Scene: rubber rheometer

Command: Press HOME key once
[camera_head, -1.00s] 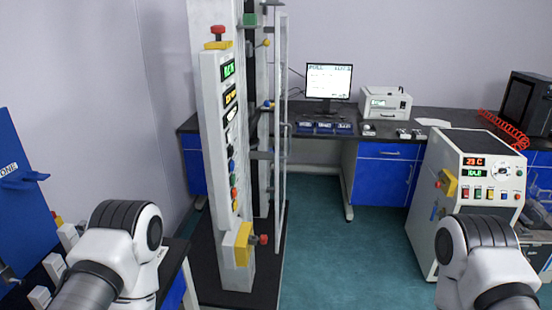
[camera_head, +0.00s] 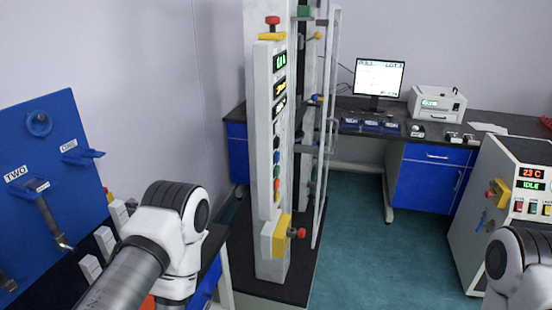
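No key that I can read as HOME shows. A row of small dark blue blocks (camera_head: 370,126) with pale labels lies on the bench in front of the monitor (camera_head: 379,78); the labels are too small to read. The tall white machine (camera_head: 266,150) in the middle has a column of coloured buttons (camera_head: 277,170) on its panel, seen at a steep angle. Only links of my left and right arms show, at the lower left and the lower right corner. Both of my grippers are out of view.
A blue board (camera_head: 70,130) with hooks and signs stands at the left. A white cabinet (camera_head: 490,210) with a red "23 C" display and a green "IDLE" display stands at the right. The teal floor (camera_head: 370,260) between the tall machine and the cabinet is clear.

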